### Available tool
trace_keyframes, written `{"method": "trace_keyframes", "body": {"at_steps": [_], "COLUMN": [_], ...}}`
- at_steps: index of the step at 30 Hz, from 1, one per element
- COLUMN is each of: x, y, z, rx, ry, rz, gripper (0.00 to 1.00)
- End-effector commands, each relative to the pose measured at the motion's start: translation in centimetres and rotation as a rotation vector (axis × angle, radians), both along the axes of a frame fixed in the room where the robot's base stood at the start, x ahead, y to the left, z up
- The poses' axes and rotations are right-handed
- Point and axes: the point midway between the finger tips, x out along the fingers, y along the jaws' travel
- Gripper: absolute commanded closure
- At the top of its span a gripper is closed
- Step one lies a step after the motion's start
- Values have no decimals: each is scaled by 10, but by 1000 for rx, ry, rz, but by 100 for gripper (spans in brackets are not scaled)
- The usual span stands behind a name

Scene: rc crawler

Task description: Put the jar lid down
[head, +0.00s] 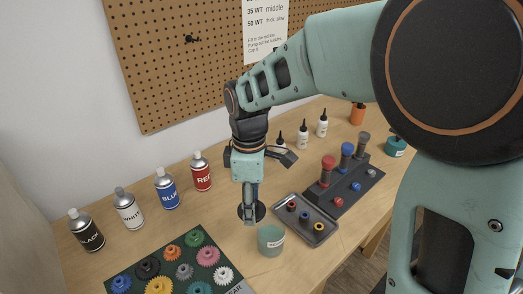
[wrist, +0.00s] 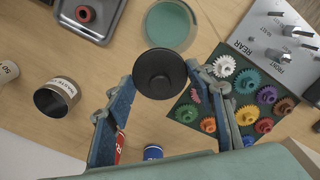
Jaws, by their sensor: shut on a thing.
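My gripper (head: 250,218) is shut on a round black jar lid (head: 260,211) with a small knob. In the wrist view the lid (wrist: 160,73) is between the two fingertips of my gripper (wrist: 161,77), knob facing the camera. An open jar with a teal inside (wrist: 168,26) is beside the lid in the wrist view. In the head view this jar (head: 271,243) stands on the table, just below and right of the lid. I cannot tell the exact gap between the lid and the table.
A grey tray (head: 317,239) with small coloured parts lies right of the jar. A dark mat (head: 120,283) with coloured gears lies at lower left. Spray cans (head: 129,212) stand in a row at the back left. An open tin (wrist: 57,97) shows in the wrist view.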

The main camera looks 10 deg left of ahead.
Motion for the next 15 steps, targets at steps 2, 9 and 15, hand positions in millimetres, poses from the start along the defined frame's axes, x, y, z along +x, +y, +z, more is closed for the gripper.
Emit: {"method": "trace_keyframes", "body": {"at_steps": [2,9,15], "x": [11,38,52], "y": [9,30,39], "z": [-6,-40,-61], "rx": [-1,-1,-1], "ry": [3,4,2], "rz": [3,1,0], "gripper": [67,67,67]}}
